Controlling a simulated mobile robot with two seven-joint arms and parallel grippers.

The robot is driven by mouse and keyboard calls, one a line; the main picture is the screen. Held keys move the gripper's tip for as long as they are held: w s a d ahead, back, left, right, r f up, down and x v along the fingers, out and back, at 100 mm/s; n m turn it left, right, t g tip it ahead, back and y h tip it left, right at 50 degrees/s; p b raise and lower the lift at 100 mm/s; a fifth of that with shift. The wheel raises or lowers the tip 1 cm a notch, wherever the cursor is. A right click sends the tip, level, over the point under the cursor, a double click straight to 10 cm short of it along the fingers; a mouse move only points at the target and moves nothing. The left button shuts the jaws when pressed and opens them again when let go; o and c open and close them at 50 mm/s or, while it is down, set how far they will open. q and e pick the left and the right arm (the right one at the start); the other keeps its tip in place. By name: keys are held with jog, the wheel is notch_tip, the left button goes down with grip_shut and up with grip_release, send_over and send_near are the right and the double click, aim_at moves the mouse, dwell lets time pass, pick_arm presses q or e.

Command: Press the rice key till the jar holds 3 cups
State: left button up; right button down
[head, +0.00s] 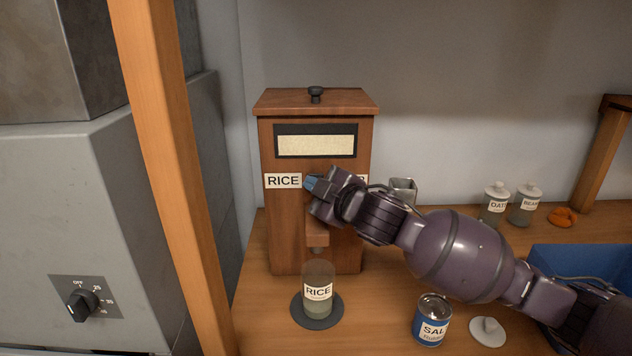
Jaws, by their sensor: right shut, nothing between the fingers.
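A wooden dispenser (290,225) stands at the back of the counter. It has a window (316,142) of pale grain and a RICE label (283,181) on its front. My right gripper (312,190) is shut and empty at the front face, just right of that label. It hides the rice key and most of a second label. A clear jar (318,272) labelled RICE stands upright on a dark round pad (303,319) below the spout (317,236). Some pale content shows low in the jar; its exact level is hard to read. My left gripper is out of view.
A blue SAL-labelled can (432,322) and a white lid-like piece (487,329) stand in front, right of the jar. Labelled jars (494,203) and (525,205), an orange item (562,217) and a blue bin (585,262) are right. A wooden post (168,160) rises left.

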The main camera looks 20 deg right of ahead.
jog(key=shift+s, duration=0.1)
jog(key=shift+s+a+p, duration=0.15)
jog(key=shift+s+p, duration=0.3)
jog(key=shift+s, duration=0.2)
jog(key=shift+s+a+p, duration=0.25)
jog(key=shift+s+p, duration=0.05)
jog(key=shift+s, duration=0.5)
jog(key=shift+s+a+p, duration=0.2)
jog(key=shift+s+p, duration=0.15)
jog(key=shift+s, duration=0.4)
jog(key=shift+s+a+p, duration=0.25)
jog(key=shift+s+p, duration=0.05)
jog(key=shift+s, duration=0.6)
